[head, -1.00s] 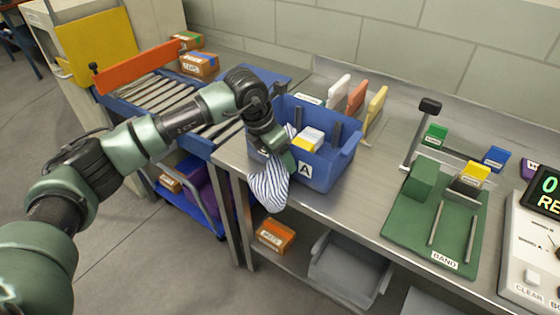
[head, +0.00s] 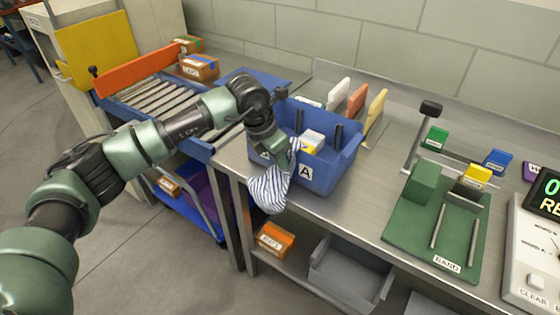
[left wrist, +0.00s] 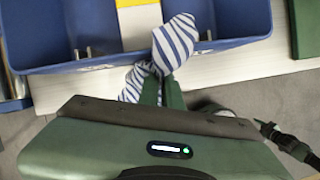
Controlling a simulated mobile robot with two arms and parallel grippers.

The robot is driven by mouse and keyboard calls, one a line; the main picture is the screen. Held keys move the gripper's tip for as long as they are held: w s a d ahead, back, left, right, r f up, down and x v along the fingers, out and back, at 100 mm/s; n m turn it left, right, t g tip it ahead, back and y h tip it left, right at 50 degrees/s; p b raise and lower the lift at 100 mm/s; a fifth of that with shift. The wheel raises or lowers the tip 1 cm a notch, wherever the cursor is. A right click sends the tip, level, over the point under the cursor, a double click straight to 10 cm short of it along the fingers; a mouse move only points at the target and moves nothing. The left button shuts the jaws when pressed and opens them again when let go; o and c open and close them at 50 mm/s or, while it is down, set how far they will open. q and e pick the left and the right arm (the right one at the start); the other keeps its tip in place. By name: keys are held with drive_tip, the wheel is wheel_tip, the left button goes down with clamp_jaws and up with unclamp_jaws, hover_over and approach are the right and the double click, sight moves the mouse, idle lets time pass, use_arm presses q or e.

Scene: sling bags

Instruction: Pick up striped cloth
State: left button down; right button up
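The blue-and-white striped cloth (head: 268,190) hangs over the front left edge of the blue bin marked A (head: 330,178), its lower part past the table's front edge. My left gripper (head: 281,150) is at the bin's front wall, at the top of the cloth. In the left wrist view the fingers (left wrist: 163,88) are close together with the cloth (left wrist: 175,42) pinched at their tips; part of it bulges beyond the tips and part shows to their left. My right gripper is in neither view.
The bin holds a yellow-and-white box (head: 312,141). Upright coloured boards (head: 356,99) stand behind it. A green BAND fixture (head: 435,232) is to the right, with bare steel table between. A roller conveyor (head: 160,96) lies left. A grey bin (head: 350,272) sits below.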

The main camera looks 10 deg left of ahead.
use_arm(q)
drive_tip(key=shift+r, duration=0.1)
wheel_tip(320, 180, up, 12)
drive_tip(key=p, duration=0.6)
drive_tip(key=shift+s+r+p, duration=0.1)
drive_tip(key=shift+r+p, duration=0.75)
drive_tip(key=shift+p, duration=0.1)
